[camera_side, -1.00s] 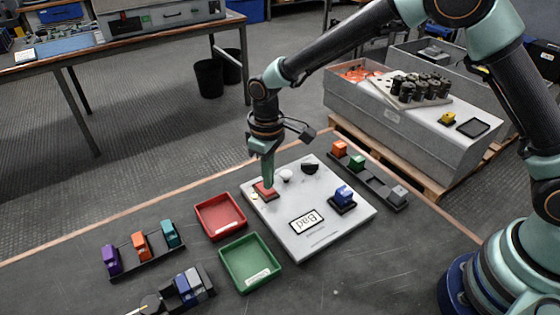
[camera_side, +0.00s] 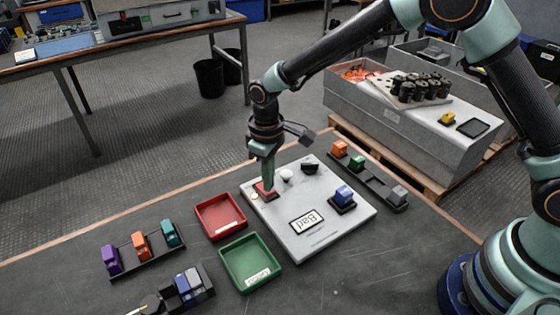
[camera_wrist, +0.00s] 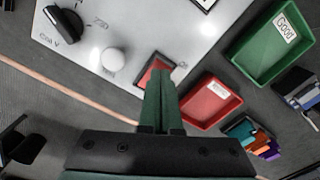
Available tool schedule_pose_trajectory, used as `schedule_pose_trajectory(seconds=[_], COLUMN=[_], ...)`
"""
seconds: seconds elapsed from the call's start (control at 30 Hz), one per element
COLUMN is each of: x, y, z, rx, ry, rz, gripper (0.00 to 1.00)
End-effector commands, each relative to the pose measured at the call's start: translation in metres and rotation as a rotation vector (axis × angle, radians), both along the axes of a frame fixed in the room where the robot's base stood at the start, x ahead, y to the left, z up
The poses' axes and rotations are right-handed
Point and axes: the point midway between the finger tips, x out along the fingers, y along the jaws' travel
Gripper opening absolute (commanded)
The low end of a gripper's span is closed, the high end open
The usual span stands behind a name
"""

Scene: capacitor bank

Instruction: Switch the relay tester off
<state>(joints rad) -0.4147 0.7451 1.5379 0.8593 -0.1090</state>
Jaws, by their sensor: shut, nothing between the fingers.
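The relay tester (camera_side: 322,232) is a pale grey panel lying on the dark table, with a display reading "Bad". It carries a red rocker switch (camera_side: 262,187) at its left corner, a white round button (camera_side: 286,175), a black knob (camera_side: 310,168) and a blue relay (camera_side: 343,195) in a black socket. My gripper (camera_side: 268,185) is shut and empty, pointing down with its tips at the red switch. In the wrist view the shut fingers (camera_wrist: 160,75) cover part of the red switch (camera_wrist: 150,72); whether they touch it I cannot tell.
A red tray (camera_side: 220,232) and a green tray (camera_side: 272,285) stand left of the tester. Black racks with coloured relays sit at the left (camera_side: 150,262), at the front (camera_side: 170,303) and behind right (camera_side: 375,183). Bare table lies at the front right.

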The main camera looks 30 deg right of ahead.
Motion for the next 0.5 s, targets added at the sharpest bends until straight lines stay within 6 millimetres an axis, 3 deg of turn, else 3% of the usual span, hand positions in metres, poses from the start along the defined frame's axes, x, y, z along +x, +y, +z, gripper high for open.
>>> schedule_pose_trajectory(seconds=[0.5], x=[0.0003], y=[0.0001], z=[-0.0071], rx=[0.001], ry=[-0.001], rz=[0.0], gripper=[0.0])
